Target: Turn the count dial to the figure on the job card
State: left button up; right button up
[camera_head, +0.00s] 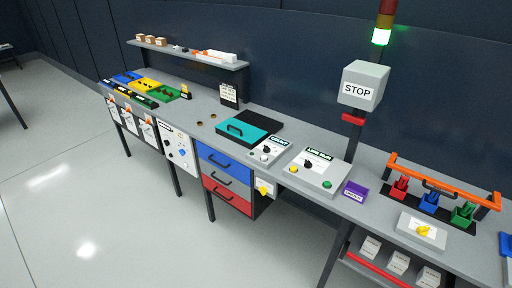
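Neither of my grippers is in view.
A wider white panel (330,173) has a black knob and coloured buttons. A STOP box (363,86) hangs on a post with a lit green lamp (380,37). The floor in front is clear.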

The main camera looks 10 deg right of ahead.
aim_at(267, 149)
jog(key=u, duration=0.75)
jog(key=i, duration=1.4)
jog(key=u, duration=0.1)
